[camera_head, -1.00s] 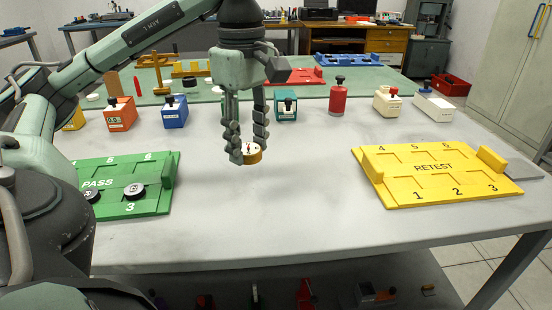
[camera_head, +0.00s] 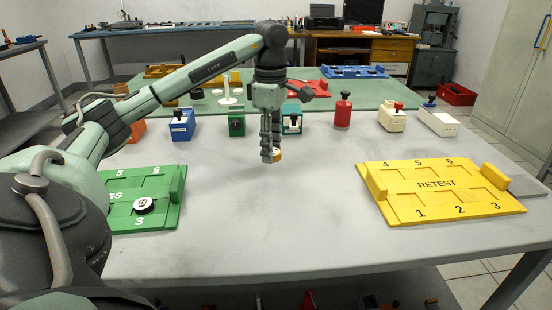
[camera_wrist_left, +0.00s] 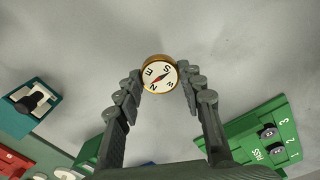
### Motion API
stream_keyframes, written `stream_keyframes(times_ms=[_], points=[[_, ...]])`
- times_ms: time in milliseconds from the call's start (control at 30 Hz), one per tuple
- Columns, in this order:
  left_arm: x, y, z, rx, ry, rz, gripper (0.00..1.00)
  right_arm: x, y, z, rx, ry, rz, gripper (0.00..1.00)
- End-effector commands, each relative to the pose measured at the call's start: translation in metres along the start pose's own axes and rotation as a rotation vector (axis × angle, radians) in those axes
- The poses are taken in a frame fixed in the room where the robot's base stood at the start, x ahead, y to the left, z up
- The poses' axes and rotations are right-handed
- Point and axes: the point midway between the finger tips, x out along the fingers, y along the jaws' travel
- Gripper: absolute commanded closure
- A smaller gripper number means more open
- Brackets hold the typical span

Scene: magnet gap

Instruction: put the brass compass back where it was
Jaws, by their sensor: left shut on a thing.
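In the head view the compass (camera_head: 277,155) shows partly behind the fingers of my left gripper (camera_head: 268,154), over the middle of the grey table (camera_head: 300,205). I cannot tell how high above the tabletop it is. My right gripper is not in view.
A green PASS tray (camera_head: 160,218) with a black piece lies at left, partly behind my arm. A yellow RETEST tray (camera_head: 438,208) lies at right. Several coloured blocks, including a teal one (camera_head: 291,121), and a red cylinder (camera_head: 343,112) stand behind. The front middle is clear.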

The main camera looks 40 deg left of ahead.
Motion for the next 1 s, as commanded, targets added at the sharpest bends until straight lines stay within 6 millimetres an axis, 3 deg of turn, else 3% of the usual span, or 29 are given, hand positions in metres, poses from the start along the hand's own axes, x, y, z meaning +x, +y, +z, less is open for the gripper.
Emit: stream_keyframes(times_ms=[233,500,867,900,1000], points=[[0.014,0.009,0.009,0.0,0.001,0.0,0.91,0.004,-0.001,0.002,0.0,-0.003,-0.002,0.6],[0.047,0.008,0.008,0.001,0.002,0.0,0.91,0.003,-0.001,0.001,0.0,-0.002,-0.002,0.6],[0.052,0.008,0.008,0.001,0.0,0.002,0.91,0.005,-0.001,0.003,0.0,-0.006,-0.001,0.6],[0.05,0.008,0.008,0.001,0.0,0.002,0.57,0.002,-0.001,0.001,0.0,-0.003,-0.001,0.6],[0.05,0.008,0.008,0.001,0.0,0.001,0.45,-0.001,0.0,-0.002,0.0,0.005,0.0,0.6]])
